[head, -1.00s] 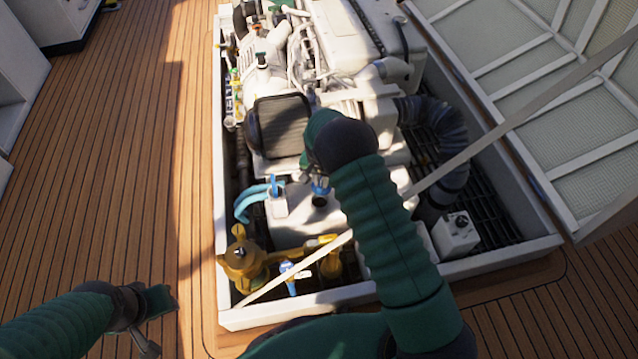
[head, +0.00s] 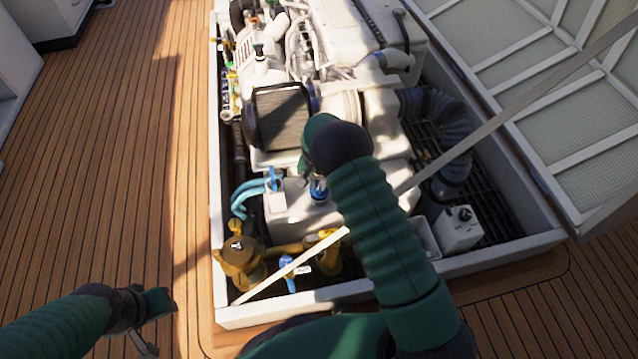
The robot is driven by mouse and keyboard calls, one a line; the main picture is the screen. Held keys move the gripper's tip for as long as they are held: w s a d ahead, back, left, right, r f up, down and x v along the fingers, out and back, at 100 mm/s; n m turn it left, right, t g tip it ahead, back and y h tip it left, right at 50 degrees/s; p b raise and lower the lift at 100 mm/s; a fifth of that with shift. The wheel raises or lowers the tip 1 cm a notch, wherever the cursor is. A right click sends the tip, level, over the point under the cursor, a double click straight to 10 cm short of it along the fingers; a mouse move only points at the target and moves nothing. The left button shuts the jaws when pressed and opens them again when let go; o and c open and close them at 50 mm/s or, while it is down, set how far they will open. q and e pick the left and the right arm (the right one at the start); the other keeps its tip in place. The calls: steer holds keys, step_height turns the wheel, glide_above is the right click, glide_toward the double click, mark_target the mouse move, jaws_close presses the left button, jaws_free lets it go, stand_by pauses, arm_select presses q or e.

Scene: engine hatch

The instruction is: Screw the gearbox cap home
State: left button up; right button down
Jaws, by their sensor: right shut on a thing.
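The blue gearbox cap (head: 318,194) is at the filler opening on top of the white gearbox housing (head: 296,222). My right gripper (head: 317,183) points down from above and is shut on the cap. The dark opening is covered by the cap, and I cannot tell how deep the cap sits. My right forearm and wrist hide part of the housing's right side. My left gripper (head: 156,322) is at the lower left over the deck, empty, with its fingers apart.
A white hatch frame (head: 217,270) surrounds the engine (head: 330,60). A pale strut (head: 500,127) crosses diagonally in front of the gearbox. A brass fitting (head: 240,258) and light-blue hoses (head: 243,195) lie left of the housing.

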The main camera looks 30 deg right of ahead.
steer(key=shift+s+a+p, duration=0.1)
steer(key=shift+s+p, duration=0.05)
steer(key=shift+p, duration=0.45)
stand_by(0.6)
steer(key=shift+f, duration=0.65)
stand_by(1.1)
steer(key=shift+f, duration=0.2)
stand_by(0.9)
steer(key=shift+m, duration=1.7)
steer(key=shift+w+a+f+m+g+h, duration=0.1)
steer(key=shift+m+g+h, duration=0.1)
steer(key=shift+m, duration=0.4)
steer(key=shift+w+m+g+h, duration=0.1)
steer(key=shift+m+g, duration=0.1)
steer(key=shift+m, duration=1)
